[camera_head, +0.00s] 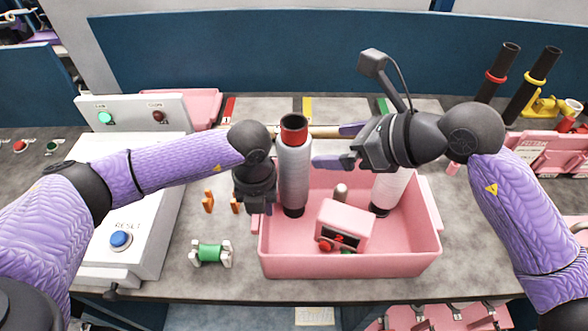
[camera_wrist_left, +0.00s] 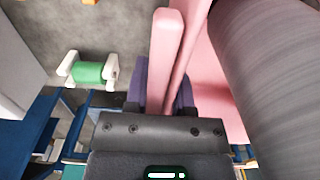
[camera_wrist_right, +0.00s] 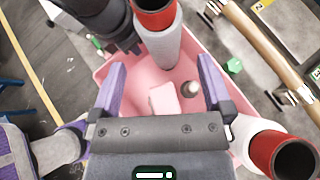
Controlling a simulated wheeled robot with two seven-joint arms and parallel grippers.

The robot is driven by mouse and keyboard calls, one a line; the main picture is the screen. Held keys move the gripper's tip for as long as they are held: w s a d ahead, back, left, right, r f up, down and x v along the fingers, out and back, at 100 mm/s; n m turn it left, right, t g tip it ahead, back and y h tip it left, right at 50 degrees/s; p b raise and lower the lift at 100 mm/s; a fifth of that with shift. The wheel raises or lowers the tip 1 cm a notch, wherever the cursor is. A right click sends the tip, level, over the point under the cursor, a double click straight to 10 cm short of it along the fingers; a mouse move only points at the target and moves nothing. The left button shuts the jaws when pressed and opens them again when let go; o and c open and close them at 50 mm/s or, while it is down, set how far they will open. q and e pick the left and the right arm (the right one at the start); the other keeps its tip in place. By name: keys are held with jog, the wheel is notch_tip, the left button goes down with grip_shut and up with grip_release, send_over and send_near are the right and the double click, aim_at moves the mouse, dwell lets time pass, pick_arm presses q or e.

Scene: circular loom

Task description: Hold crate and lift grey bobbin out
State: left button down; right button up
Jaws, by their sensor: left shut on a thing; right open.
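The pink crate (camera_head: 350,265) stands on the table. The grey bobbin (camera_head: 294,165), with a red top and black foot, stands upright in its left part; it also shows in the right wrist view (camera_wrist_right: 158,48). A white bobbin (camera_head: 390,188) stands at the crate's right. My left gripper (camera_head: 255,205) is shut on the crate's left wall, which runs between its fingers in the left wrist view (camera_wrist_left: 165,60). My right gripper (camera_head: 338,145) is open and empty above the crate, pointing left, its fingers a little right of the grey bobbin.
A pink box with a dark front (camera_head: 345,226) lies in the crate. A green spool (camera_head: 210,253) is on the table to the left. A white reset panel (camera_head: 130,215) stands further left. A wooden bar (camera_head: 325,131) runs behind the crate. Dark tubes (camera_head: 525,85) stand at the right.

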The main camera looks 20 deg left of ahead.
aim_at(309, 147)
jog(key=x, duration=0.8)
jog(key=shift+d, duration=0.1)
grip_shut()
